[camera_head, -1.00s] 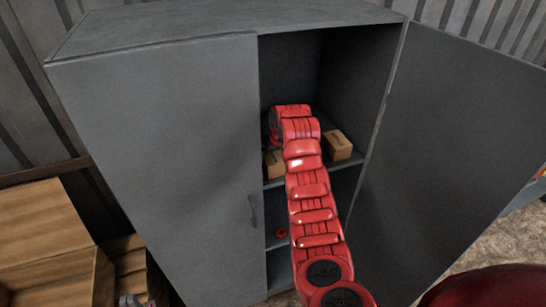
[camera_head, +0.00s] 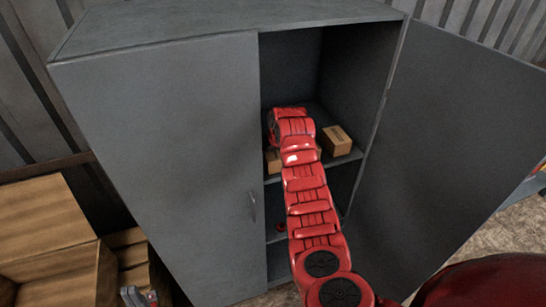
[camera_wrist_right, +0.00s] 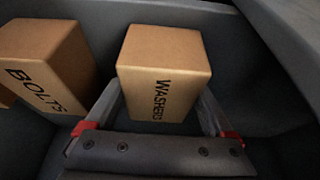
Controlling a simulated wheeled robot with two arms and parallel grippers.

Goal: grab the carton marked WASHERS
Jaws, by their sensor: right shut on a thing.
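The carton marked WASHERS (camera_wrist_right: 165,75) is a brown box in the middle of the right wrist view, its label running down its near face. My right gripper (camera_wrist_right: 162,96) has one finger on each side of this carton and is shut on it. In the head view my red right arm reaches into the open cabinet and hides its gripper. My left gripper (camera_head: 136,297) shows only in part at the lower left edge of the head view, and its jaws cannot be made out.
A carton marked BOLTS (camera_wrist_right: 45,70) stands just left of the WASHERS carton. The grey cabinet (camera_head: 165,160) has a closed left door and an open right door (camera_head: 455,150). On its shelf a brown carton (camera_head: 337,140) shows right of my arm. Wooden crates (camera_head: 45,225) stand at left.

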